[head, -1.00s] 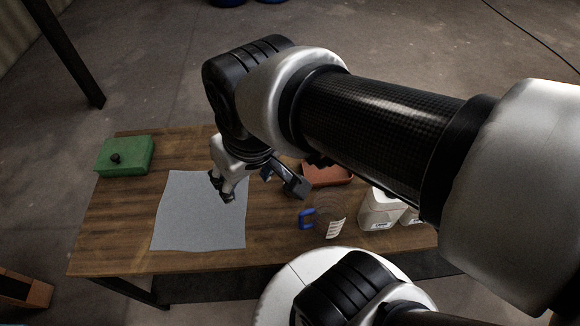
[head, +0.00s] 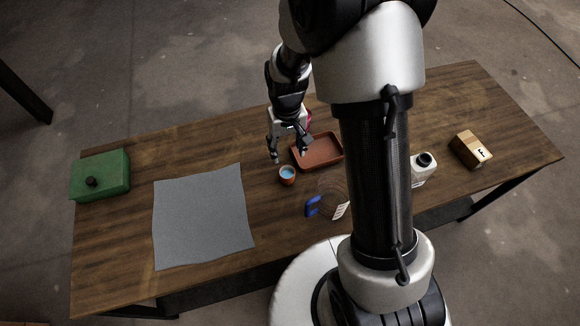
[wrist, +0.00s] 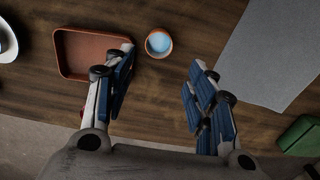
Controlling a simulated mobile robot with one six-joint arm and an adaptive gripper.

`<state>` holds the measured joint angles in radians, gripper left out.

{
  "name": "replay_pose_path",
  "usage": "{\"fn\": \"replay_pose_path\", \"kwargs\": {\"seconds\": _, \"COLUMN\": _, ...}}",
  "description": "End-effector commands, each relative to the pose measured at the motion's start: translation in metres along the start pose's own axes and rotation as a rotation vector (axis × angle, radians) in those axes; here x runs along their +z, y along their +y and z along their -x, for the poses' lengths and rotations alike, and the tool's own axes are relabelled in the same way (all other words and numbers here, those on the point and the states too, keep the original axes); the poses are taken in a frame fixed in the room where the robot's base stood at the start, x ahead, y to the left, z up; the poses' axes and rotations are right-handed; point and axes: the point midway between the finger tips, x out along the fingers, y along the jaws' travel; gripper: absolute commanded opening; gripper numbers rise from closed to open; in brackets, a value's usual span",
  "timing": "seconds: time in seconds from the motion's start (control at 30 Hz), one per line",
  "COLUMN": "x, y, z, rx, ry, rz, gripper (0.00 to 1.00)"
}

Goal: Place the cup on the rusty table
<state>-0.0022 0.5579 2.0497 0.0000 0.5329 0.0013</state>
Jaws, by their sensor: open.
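A small terracotta cup (head: 287,180), pale blue inside, stands upright on the brown wooden table (head: 120,240). It also shows in the wrist view (wrist: 158,43), just beyond the gap between my fingers. My gripper (head: 288,156) is open and empty, apart from the cup and on its far side in the head view. My spread fingers also show in the wrist view (wrist: 163,66). No clearly rusty table shows; the one in view looks like wood with dark legs.
A terracotta tray (head: 318,163) lies close beside the cup.

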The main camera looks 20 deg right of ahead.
Motion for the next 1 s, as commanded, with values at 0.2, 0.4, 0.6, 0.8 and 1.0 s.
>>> {"fn": "replay_pose_path", "kwargs": {"seconds": 0.2, "x": 0.002, "y": 0.0, "z": -0.054, "rx": 0.0, "ry": -0.006, "rz": 0.0, "gripper": 0.51}}
{"fn": "replay_pose_path", "kwargs": {"seconds": 0.4, "x": 0.001, "y": 0.0, "z": -0.091, "rx": 0.0, "ry": -0.003, "rz": 0.0, "gripper": 0.51}}
{"fn": "replay_pose_path", "kwargs": {"seconds": 0.6, "x": 0.0, "y": 0.0, "z": -0.104, "rx": 0.0, "ry": -0.001, "rz": 0.0, "gripper": 0.51}}
{"fn": "replay_pose_path", "kwargs": {"seconds": 0.8, "x": -0.003, "y": 0.001, "z": -0.12, "rx": 0.0, "ry": -0.003, "rz": 0.0, "gripper": 0.51}}
{"fn": "replay_pose_path", "kwargs": {"seconds": 1.0, "x": -0.006, "y": 0.001, "z": -0.151, "rx": 0.0, "ry": -0.003, "rz": 0.0, "gripper": 0.51}}
